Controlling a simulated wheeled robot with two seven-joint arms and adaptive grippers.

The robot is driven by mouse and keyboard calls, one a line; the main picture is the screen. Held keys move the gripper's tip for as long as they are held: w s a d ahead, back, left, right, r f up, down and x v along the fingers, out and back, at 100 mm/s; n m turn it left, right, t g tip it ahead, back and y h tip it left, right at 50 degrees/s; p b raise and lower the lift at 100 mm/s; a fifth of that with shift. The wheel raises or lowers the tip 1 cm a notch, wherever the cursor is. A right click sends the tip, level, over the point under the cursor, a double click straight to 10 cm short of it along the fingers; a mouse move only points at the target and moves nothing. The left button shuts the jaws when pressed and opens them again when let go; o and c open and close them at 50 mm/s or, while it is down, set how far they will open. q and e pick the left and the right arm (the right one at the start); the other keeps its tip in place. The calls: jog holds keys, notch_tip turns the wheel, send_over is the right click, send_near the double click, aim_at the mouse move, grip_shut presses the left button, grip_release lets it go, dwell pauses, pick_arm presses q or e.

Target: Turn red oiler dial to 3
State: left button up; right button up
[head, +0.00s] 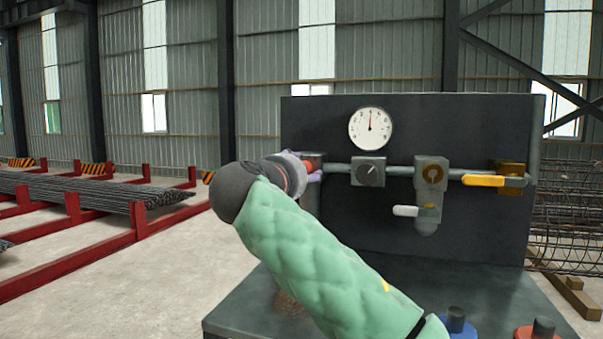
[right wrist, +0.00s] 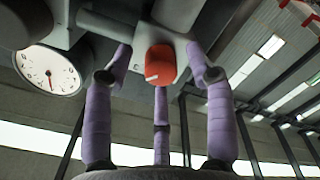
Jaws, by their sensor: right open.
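The red oiler dial (right wrist: 160,66) sits on a pale square block in the right wrist view. It carries a white pointer mark at its lower left edge. No numbers are readable around it. My right gripper (right wrist: 161,84) is open, with purple fingers on the left, right and below the dial. I cannot tell whether any finger touches it. In the head view my right gripper (head: 312,168) is at the left end of the panel's pipe, and the wrist and green-sleeved arm largely hide the dial. My left gripper is not in view.
A dark panel (head: 465,122) carries a round white gauge (head: 371,129), a grey dial box (head: 369,171), a white lever (head: 405,211) and a yellow-handled valve (head: 490,181) to the right. Blue (head: 457,326) and red (head: 537,332) items stand on the bench in front.

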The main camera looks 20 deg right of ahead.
jog(key=v, duration=1.1)
jog(key=shift+s+d, duration=0.1)
